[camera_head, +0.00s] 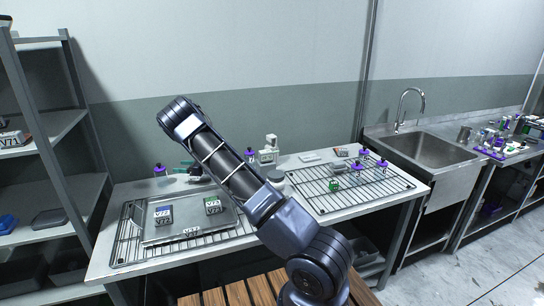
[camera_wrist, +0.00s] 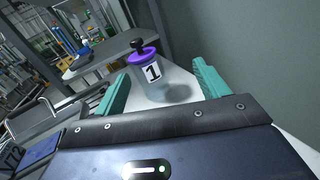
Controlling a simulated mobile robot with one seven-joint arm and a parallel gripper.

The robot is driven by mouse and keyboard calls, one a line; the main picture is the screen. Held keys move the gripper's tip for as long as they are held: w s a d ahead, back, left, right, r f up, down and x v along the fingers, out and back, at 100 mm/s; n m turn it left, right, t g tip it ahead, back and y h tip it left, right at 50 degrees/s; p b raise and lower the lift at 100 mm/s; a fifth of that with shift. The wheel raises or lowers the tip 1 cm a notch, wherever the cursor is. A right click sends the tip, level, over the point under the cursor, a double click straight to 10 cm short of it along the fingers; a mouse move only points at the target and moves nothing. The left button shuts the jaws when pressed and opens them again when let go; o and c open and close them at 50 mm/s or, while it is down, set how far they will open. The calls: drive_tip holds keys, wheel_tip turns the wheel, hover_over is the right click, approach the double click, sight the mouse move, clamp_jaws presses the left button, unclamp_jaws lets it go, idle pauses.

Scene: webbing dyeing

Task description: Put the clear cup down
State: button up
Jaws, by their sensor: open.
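The clear cup (camera_wrist: 152,80) has a purple lid with a black knob and a white label reading 1. In the wrist view it stands on the pale tabletop, slightly beyond and between the teal fingers of my gripper (camera_wrist: 161,72). The fingers are spread apart, with a gap on both sides of the cup. In the head view a purple-lidded cup (camera_head: 159,171) stands at the table's back left, just left of my gripper (camera_head: 184,165), whose fingertips are partly hidden by my arm.
The table (camera_head: 105,246) holds a left rack with a grey tray (camera_head: 165,232) and labelled blocks. A right wire rack (camera_head: 345,198) holds several purple-lidded containers. A white bottle (camera_head: 268,150) stands behind my arm. Shelves (camera_head: 62,190) are left; a sink (camera_head: 428,150) is right.

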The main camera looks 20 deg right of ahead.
drive_tip(key=w+d+r+m+t+h, duration=0.3)
drive_tip(key=d+r+m+t+h, duration=0.15)
drive_tip(key=d+r+m, duration=0.45)
drive_tip(key=s+d+r+m+t+h, duration=0.1)
drive_tip(key=s+d+r+m+h, duration=0.4)
drive_tip(key=d+r+m, duration=0.35)
drive_tip(key=s+d+r+m+t+h, duration=0.1)
drive_tip(key=s+d+r+m+h, duration=0.4)
drive_tip(key=d+r+m, duration=0.4)
drive_tip(key=s+d+r+m+g+h, duration=0.2)
drive_tip(key=s+d+r+m, duration=0.1)
drive_tip(key=s+m, duration=0.55)
drive_tip(key=s+f+m+g, duration=0.1)
drive_tip(key=s+m+g, duration=0.6)
drive_tip(key=s, duration=3.4)
drive_tip(key=m, duration=0.6)
drive_tip(key=shift+a+f, duration=0.2)
drive_tip(key=shift+a, duration=0.05)
drive_tip(key=shift+o, duration=0.5)
drive_tip(key=shift+g, duration=0.25)
drive_tip(key=shift+w+d, duration=0.1)
